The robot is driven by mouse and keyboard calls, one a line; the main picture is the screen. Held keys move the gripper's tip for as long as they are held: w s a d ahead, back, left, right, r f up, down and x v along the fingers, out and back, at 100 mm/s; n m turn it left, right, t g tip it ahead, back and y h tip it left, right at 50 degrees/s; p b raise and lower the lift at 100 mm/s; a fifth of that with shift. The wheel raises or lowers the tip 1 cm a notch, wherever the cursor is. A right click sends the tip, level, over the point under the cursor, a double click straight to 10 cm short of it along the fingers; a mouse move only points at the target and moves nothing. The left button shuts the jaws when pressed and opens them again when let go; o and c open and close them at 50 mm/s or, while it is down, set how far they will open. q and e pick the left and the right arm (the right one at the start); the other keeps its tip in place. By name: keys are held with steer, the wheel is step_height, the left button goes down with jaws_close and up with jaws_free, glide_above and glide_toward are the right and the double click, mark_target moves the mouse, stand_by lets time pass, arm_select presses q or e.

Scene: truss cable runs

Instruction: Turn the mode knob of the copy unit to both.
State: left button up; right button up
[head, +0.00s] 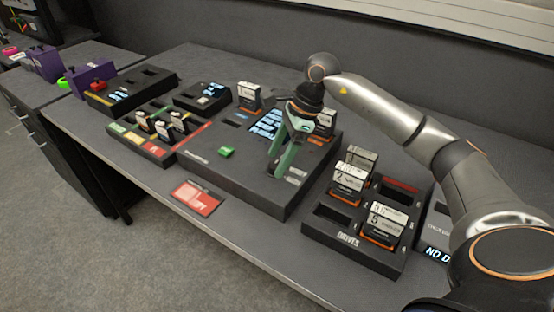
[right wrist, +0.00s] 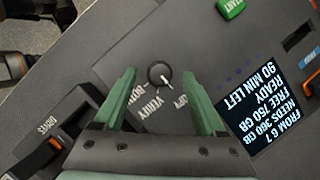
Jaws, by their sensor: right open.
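The copy unit (head: 232,178) is a wide dark box on the bench. Its round black mode knob (right wrist: 160,75) shows in the right wrist view, with labels reading BOTH, VERIFY and COPY around it. The knob's white mark points down-right in that view, toward COPY. My right gripper (head: 280,165) is open, pointing down over the unit's front right part. In the right wrist view its green fingers lie on either side of the knob, apart from it; I cannot tell their height. In the head view the knob is hidden at the gripper. My left gripper is not in view.
A lit display (right wrist: 275,100) reads READY and 90 MIN LEFT. A green START button (head: 226,152) is on the unit. A drive tray (head: 345,240) stands to the right, a card rack (head: 140,147) to the left. A red card (head: 195,197) lies in front.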

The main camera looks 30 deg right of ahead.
steer(key=shift+w+a+f, duration=0.1)
steer(key=shift+a+f, duration=0.1)
steer(key=shift+f, duration=0.35)
jaws_close()
